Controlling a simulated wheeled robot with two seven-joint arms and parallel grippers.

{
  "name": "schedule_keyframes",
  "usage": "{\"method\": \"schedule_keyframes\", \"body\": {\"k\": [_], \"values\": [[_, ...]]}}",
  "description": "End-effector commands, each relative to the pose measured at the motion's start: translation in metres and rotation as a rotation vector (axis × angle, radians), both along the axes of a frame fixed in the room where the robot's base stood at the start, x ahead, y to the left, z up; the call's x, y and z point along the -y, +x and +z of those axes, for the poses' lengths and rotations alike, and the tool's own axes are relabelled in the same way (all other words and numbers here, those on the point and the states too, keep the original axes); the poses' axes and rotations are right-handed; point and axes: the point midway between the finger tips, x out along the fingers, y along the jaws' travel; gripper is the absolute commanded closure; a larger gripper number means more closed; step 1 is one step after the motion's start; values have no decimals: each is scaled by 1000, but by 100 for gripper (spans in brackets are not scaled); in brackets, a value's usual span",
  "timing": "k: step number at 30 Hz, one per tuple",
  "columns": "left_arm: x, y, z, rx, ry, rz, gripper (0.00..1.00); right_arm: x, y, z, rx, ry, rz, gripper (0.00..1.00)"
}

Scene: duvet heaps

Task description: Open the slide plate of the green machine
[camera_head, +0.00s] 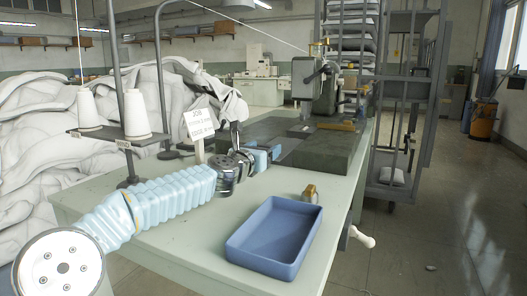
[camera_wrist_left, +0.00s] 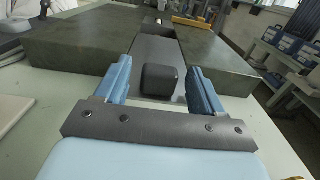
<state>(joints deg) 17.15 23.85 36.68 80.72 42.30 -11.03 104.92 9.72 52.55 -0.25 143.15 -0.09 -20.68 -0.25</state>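The green machine (camera_head: 312,85) stands on the far part of the table, with its wide dark-green bed (camera_head: 325,150) on the near side. In the left wrist view the bed shows as two green blocks (camera_wrist_left: 85,45) with a flat grey slide plate (camera_wrist_left: 152,50) running between them. A dark rounded block (camera_wrist_left: 160,80) sits at the near end of the plate. My left gripper (camera_head: 268,155) is at the near left edge of the bed. In the left wrist view its blue fingers (camera_wrist_left: 160,85) are open, one on each side of the dark block, with gaps showing. My right gripper is not in view.
A blue tray (camera_head: 232,246) and a small brass-coloured piece (camera_head: 310,193) lie on the table (camera_head: 180,235). A job sign (camera_head: 199,123) and white thread cones (camera_head: 136,114) stand left of the gripper. White duvet heaps (camera_head: 40,130) fill the left. A wire cage trolley (camera_head: 400,150) stands behind right.

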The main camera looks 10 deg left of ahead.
Motion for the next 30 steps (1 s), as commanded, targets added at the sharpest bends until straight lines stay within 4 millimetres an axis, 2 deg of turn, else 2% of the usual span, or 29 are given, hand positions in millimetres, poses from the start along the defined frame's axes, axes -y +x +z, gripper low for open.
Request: {"method": "schedule_keyframes", "body": {"k": [8,11,14,24,30], "values": [[0,-1,-1,0,0,0,32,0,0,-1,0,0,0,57],[-3,-9,-2,2,1,1,32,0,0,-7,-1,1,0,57],[-6,-26,-5,3,4,2,32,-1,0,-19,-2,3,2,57],[-21,-104,-6,3,5,3,32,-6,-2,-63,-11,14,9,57],[-26,-130,-3,0,1,2,32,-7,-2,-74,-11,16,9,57]]}}
